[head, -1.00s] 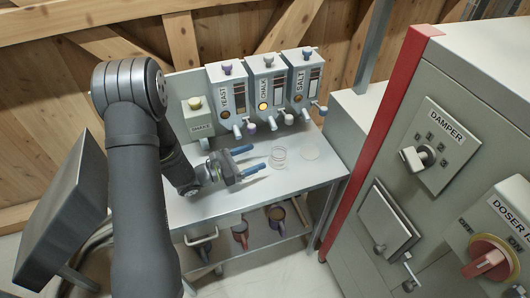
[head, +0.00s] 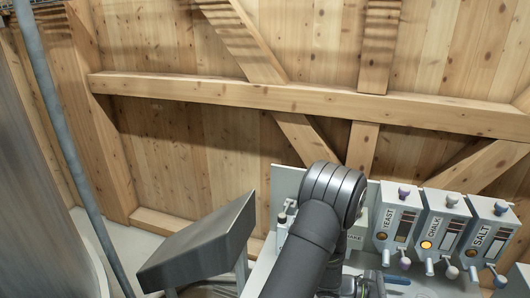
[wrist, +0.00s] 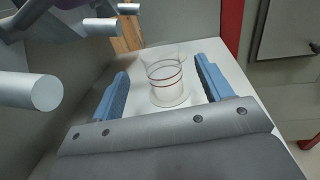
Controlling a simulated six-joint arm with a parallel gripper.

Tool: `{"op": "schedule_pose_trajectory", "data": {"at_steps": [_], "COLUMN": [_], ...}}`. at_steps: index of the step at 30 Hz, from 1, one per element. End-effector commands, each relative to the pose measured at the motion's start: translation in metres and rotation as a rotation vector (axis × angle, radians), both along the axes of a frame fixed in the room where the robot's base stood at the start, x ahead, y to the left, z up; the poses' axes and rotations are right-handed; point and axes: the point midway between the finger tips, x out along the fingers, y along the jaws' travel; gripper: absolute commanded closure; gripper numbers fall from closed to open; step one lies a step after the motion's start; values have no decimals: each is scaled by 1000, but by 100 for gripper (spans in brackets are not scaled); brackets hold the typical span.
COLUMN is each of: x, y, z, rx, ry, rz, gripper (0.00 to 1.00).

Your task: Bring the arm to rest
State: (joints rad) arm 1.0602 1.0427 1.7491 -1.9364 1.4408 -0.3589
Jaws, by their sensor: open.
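My gripper (wrist: 161,68) is open in the wrist view, with its two blue fingers spread apart and nothing held. A clear beaker with reddish rings (wrist: 165,82) stands upright on the pale bench top, in line with the gap between the fingers. I cannot tell how far it is beyond the fingertips. In the head view my arm comes up from the bottom and bends over at its elbow. Only a blue finger (head: 398,281) of the gripper shows at the lower edge; the beaker is out of that view.
Dispensers marked yeast (head: 396,222), chalk (head: 441,230) and salt (head: 488,238) stand at the lower right. Their pale spouts (wrist: 32,92) are close on the left in the wrist view. A dark slanted panel (head: 200,245) stands left of my arm, before a wooden wall (head: 190,150).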

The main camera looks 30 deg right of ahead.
Motion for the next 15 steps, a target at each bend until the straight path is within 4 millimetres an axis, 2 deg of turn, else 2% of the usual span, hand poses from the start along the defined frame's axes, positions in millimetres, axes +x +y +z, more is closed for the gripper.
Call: {"op": "schedule_pose_trajectory", "data": {"at_steps": [3, 10, 15], "x": [-17, -42, -42], "y": [-19, -51, -53], "z": [0, -1, 10], "rx": [-2, -1, -3], "ry": [-1, -1, 0], "rz": [-4, -2, 1], "gripper": [28, 28, 28]}}
